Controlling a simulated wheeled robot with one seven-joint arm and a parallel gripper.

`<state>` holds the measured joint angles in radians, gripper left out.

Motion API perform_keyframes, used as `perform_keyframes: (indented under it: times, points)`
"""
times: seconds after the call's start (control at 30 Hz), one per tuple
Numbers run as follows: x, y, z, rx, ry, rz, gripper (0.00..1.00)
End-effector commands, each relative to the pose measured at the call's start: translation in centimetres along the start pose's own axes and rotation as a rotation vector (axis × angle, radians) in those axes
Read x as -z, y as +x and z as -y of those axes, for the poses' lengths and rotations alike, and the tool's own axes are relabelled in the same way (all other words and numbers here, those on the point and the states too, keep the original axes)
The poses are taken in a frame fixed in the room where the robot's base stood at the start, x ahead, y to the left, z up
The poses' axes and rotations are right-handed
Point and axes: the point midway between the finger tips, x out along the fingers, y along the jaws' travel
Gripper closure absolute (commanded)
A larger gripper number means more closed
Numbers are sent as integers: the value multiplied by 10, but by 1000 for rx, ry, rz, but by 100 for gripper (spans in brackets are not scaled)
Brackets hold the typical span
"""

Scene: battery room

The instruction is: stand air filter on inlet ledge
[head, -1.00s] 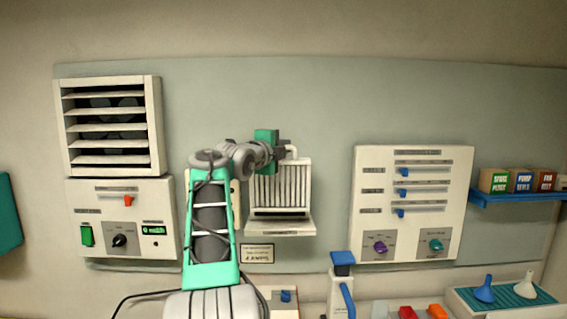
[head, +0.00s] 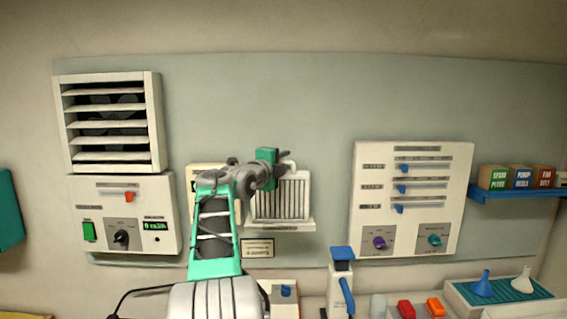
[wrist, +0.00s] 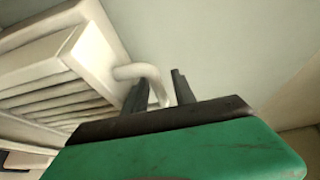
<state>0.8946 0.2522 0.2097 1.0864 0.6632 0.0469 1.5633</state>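The air filter (head: 280,197) is a white frame with upright pleats and a tube handle on top. In the head view it stands upright, its bottom edge at the inlet ledge (head: 300,226), and it looks seated there. My gripper (head: 287,161) is at the handle, above the filter. In the wrist view the filter (wrist: 62,62) is at the left, and the white handle (wrist: 143,72) bends down between my two dark fingers (wrist: 160,92). The fingers are spread, with a visible gap beside the handle. The ledge is not clear in the wrist view.
A louvred vent (head: 112,122) and a switch box (head: 122,222) are on the wall to the left. A slider panel (head: 412,197) is to the right, with a blue shelf of small boxes (head: 518,197) beyond it. The wall between filter and slider panel is bare.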

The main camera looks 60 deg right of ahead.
Motion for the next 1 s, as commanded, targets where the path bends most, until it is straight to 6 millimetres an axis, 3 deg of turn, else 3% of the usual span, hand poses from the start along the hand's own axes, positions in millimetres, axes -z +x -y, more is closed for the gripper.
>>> perform_keyframes:
  times: [0.33,0.73,1.0]
  points:
    - [0,-4,0,0,0,1,66]
    - [-1,-98,-2,2,2,4,66]
    - [-2,-122,0,-3,-6,5,66]
